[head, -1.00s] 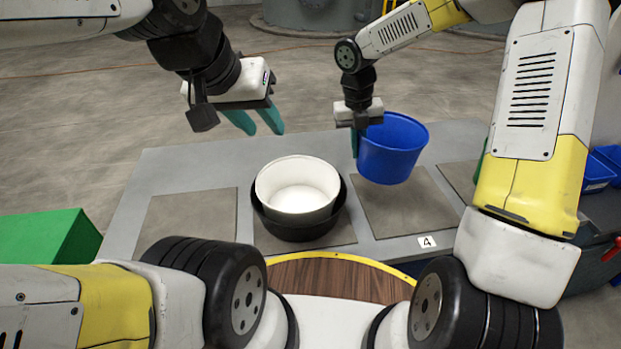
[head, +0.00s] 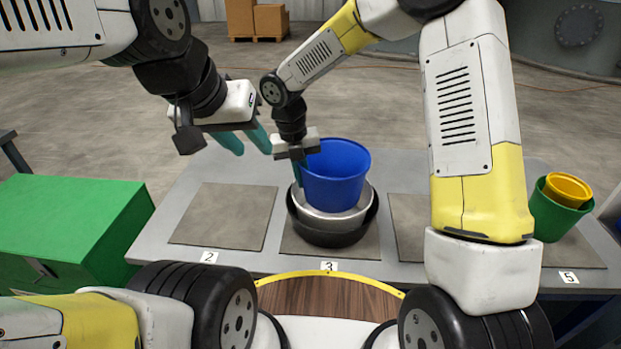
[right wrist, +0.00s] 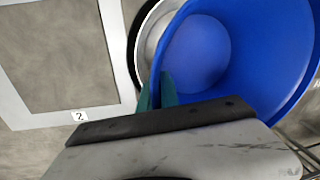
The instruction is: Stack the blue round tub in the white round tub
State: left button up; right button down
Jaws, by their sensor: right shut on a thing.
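The blue round tub (head: 336,178) is upright over the white round tub (head: 334,217) in the head view. I cannot tell whether its base is below the white tub's rim. The white tub sits inside a black tub (head: 331,238) on the pad marked 3. My right gripper (head: 300,168) is shut on the blue tub's left wall. In the right wrist view its fingers (right wrist: 160,92) pinch the rim of the blue tub (right wrist: 235,60), and part of the white tub (right wrist: 153,35) shows behind it. My left gripper (head: 250,140) is open and empty, left of the blue tub.
A yellow tub (head: 567,189) sits in a green tub (head: 550,217) on the pad marked 5. The grey table (head: 180,238) has a bare pad (head: 225,215) marked 2. A green box (head: 70,225) stands at the left.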

jog(key=shift+f, duration=2.25)
jog(key=shift+f, duration=0.15)
jog(key=shift+f, duration=0.5)
jog(key=c, duration=1.9)
grip_release()
jog(key=shift+r, duration=0.15)
